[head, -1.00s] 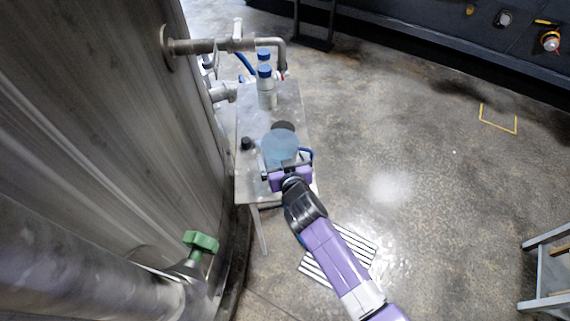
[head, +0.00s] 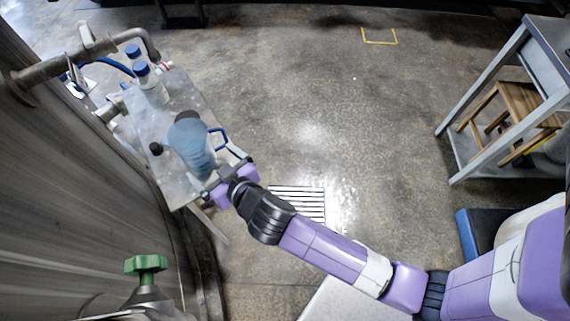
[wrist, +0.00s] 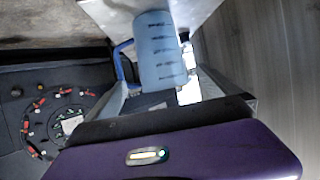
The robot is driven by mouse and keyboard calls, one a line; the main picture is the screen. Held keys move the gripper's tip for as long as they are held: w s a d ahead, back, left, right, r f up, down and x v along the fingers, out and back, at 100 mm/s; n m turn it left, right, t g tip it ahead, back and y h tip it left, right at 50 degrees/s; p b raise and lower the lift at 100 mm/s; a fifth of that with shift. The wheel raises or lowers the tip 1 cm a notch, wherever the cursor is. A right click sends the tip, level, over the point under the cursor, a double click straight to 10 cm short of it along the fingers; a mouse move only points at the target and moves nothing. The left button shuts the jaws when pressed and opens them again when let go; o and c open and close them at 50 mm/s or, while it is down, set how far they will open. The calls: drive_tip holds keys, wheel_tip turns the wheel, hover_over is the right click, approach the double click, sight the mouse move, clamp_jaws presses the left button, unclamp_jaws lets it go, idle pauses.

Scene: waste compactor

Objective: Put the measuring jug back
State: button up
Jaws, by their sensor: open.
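The measuring jug (head: 191,147) is translucent blue with a blue handle (head: 219,138). It appears to stand on the near part of a small metal table (head: 172,181) beside the large steel vessel. My gripper (head: 221,172) is open at the jug's near side. In the wrist view the jug (wrist: 160,58) lies between the lines of the two spread fingers, its handle to the left and dark graduation marks facing me. I cannot tell whether a finger touches the jug.
Blue-capped bottles (head: 151,88) stand at the table's far end, and a small black object (head: 155,149) lies left of the jug. A pipe (head: 62,64) reaches over the far end. A green valve knob (head: 146,264) is near left.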

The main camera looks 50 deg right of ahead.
drive_tip(key=s+f+n+y, duration=0.1)
drive_tip(key=s+f, duration=0.1)
drive_tip(key=s, duration=0.8)
drive_tip(key=s+d+r+t, duration=0.1)
drive_tip(key=s+r, duration=0.6)
drive_tip(key=s, duration=0.4)
drive_tip(key=s+d+r+y, duration=0.1)
drive_tip(key=s+r, duration=0.7)
drive_tip(key=s, duration=0.3)
drive_tip(key=shift+s+n+t, duration=0.2)
drive_tip(key=shift+n+t, duration=0.2)
drive_tip(key=shift+f, duration=0.1)
